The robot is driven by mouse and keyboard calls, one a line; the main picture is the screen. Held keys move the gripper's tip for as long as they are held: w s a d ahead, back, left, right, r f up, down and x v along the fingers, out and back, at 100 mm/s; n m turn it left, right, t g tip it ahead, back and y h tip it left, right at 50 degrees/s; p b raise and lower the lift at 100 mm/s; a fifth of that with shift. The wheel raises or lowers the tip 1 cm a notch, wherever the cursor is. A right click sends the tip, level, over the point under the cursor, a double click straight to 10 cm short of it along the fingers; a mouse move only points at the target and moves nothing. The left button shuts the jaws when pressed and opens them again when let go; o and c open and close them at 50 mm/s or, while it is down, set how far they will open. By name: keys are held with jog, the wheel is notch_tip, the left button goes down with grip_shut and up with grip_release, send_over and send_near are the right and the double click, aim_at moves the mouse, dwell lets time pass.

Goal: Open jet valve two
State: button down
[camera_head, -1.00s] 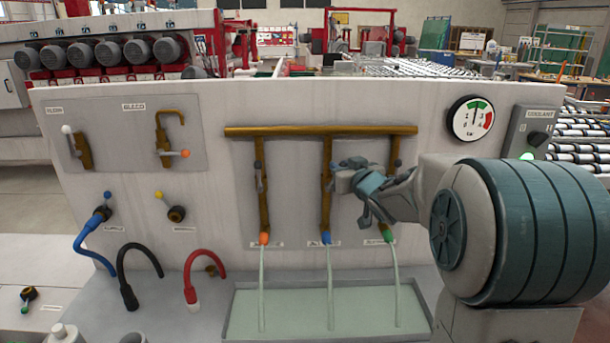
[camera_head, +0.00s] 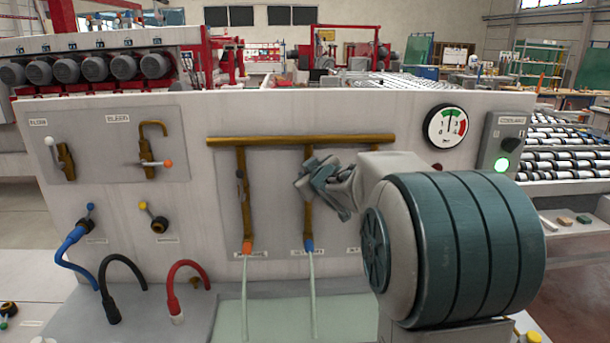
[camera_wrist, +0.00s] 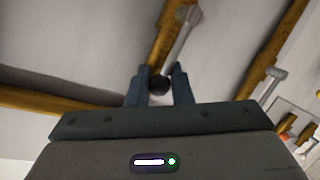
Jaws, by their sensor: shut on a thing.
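Jet valve two is on the middle brown pipe (camera_head: 308,215), which has a blue tip and a pale stream running below it. My gripper (camera_head: 312,184) is at this pipe's upper half and hides the valve there. In the wrist view, the valve's grey lever (camera_wrist: 181,36) lies close along the pipe, a little tilted from it. Its dark knob (camera_wrist: 158,85) sits between my two fingers, and my gripper is shut on it. The left pipe (camera_head: 248,215) has an orange tip, its own small lever, and a stream. My arm hides most of the right pipe.
A brown header pipe (camera_head: 300,141) runs across the top of the jets. A neighbouring valve lever (camera_wrist: 273,84) is close to the right in the wrist view. A gauge (camera_head: 445,127) and the coolant box (camera_head: 503,142) with a lit green button are at the right.

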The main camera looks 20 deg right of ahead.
jog(key=shift+d+f, duration=0.1)
jog(key=shift+f, duration=0.1)
jog(key=c, duration=1.3)
grip_release()
jog(key=shift+c, duration=0.2)
jog(key=shift+r, duration=0.1)
jog(key=shift+s, duration=0.1)
jog(key=p+v, duration=0.2)
jog(key=v, duration=1.1)
jog(key=shift+s, duration=0.3)
